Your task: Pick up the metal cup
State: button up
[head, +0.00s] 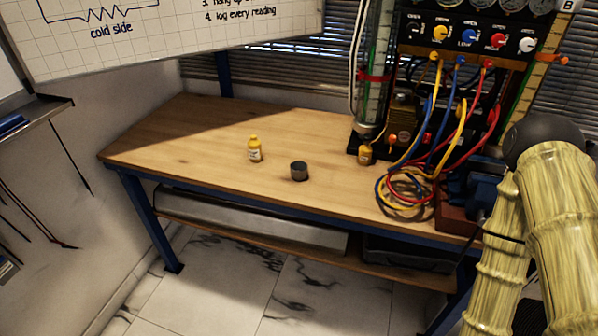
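A small dark grey metal cup (299,171) stands upright on the wooden workbench (190,140), near the middle of its front edge. A yellow bottle with a pale label (254,149) stands to its left and slightly farther back. The two are apart. Nothing touches the cup. Part of my arm shows at the right edge, well to the right of the cup. My gripper is not in view.
The gauge rig (465,45) fills the bench's right end, with coiled blue, yellow and red hoses (405,188) in front. A small yellow bottle (365,155) stands by its base. The bench's left part is clear. A whiteboard (170,40) hangs above left.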

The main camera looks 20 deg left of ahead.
aim_at(298, 169)
jog(key=k, duration=0.5)
jog(key=z, duration=0.5)
jog(key=i, duration=0.7)
jog(key=u, duration=1.25)
